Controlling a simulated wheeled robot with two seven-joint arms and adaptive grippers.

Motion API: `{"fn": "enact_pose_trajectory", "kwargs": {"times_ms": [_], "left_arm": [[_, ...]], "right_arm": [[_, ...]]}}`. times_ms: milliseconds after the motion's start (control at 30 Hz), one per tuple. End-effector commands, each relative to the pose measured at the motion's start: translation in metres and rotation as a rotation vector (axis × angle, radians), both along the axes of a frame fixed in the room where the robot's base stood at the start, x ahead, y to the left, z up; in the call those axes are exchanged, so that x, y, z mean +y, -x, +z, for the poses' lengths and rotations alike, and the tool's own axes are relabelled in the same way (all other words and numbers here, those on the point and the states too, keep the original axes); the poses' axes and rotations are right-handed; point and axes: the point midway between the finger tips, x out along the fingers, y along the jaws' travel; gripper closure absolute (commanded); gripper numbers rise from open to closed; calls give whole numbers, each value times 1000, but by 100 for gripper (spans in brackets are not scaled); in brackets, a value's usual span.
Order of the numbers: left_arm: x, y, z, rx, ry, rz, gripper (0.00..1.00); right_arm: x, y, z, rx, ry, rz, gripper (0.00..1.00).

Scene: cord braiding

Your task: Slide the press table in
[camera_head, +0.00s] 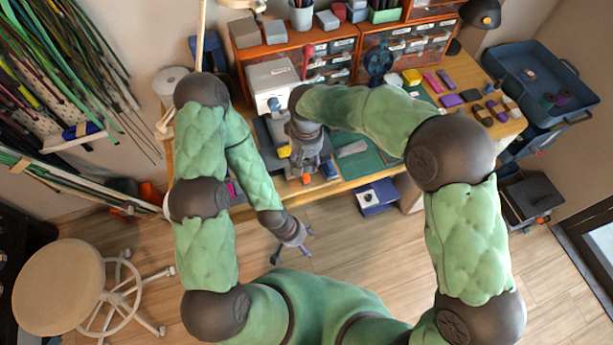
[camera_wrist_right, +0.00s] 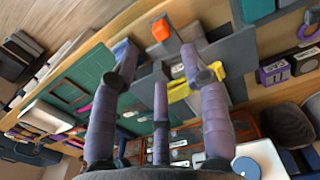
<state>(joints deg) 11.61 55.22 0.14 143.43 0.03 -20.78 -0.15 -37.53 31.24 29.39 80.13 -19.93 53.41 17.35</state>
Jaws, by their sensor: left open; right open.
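The grey press (camera_head: 268,140) stands on the workbench left of centre, largely hidden behind my right forearm and hand. A flat grey plate, which looks like the press table (camera_wrist_right: 227,62), shows in the right wrist view, with a yellow part (camera_wrist_right: 183,91) beside it and an orange knob (camera_wrist_right: 160,29) near the bench's front edge. My right gripper (camera_head: 306,160) is open over the press, its fingers (camera_wrist_right: 157,62) spread around the plate area; I cannot tell whether they touch it. My left gripper (camera_head: 293,246) is open and empty, hanging over the floor in front of the bench.
A green cutting mat (camera_head: 358,160) lies right of the press. Drawer cabinets (camera_head: 410,45) line the bench's back. Colored blocks (camera_head: 470,95) lie at the right. A blue tray (camera_head: 540,80) stands further right. A round stool (camera_head: 58,287) is at lower left.

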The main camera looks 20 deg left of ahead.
Motion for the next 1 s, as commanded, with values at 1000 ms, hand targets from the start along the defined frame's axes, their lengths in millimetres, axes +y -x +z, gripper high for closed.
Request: {"fn": "enact_pose_trajectory", "kwargs": {"times_ms": [1000], "left_arm": [[0,0,-28,0,0,0,31]], "right_arm": [[0,0,-98,2,-1,-1,58]]}}
